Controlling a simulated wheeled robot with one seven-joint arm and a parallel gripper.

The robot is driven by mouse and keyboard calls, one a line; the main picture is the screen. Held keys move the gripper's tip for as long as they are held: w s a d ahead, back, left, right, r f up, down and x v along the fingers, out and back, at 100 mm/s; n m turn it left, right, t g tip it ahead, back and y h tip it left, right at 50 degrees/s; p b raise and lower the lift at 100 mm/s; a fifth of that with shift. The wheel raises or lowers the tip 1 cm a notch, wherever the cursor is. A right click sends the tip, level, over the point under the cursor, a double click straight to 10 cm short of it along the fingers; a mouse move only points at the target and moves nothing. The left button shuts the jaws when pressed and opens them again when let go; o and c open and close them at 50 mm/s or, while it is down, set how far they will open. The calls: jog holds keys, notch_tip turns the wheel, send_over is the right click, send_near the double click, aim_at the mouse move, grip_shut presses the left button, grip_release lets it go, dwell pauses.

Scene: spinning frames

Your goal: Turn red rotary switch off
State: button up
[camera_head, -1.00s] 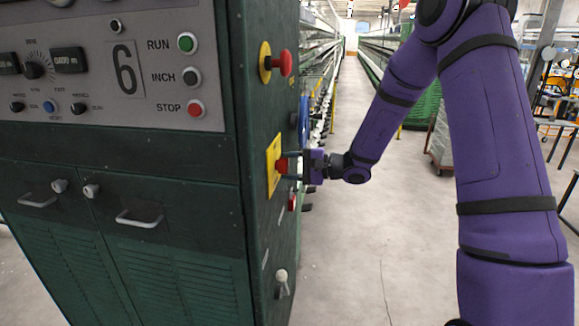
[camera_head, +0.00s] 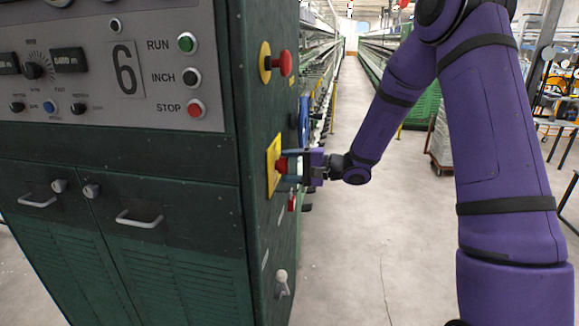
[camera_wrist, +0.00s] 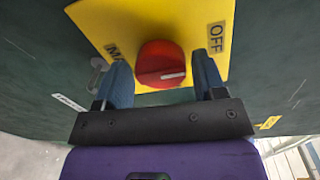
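The red rotary switch (camera_head: 282,166) sits on a yellow plate (camera_head: 271,181) on the side of the green cabinet. In the wrist view the red knob (camera_wrist: 160,58) shows a short white mark on its lower right part. The yellow plate (camera_wrist: 112,20) there has an OFF label (camera_wrist: 216,38) at right and another label, partly hidden, at left. My gripper (camera_head: 291,166) is at the switch; in the wrist view its two blue fingers (camera_wrist: 162,75) stand on either side of the knob, with narrow gaps visible. Firm contact with the knob is not visible.
A red mushroom button (camera_head: 286,63) on a yellow base is above the switch. A smaller red part (camera_head: 292,201) and a grey lever handle (camera_head: 282,276) are lower on the same side. The aisle floor (camera_head: 345,245) right of the cabinet is clear.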

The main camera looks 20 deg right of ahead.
jog(key=shift+o, duration=0.5)
jog(key=v, duration=1)
jog(key=shift+d, duration=0.35)
jog(key=shift+s, duration=0.15)
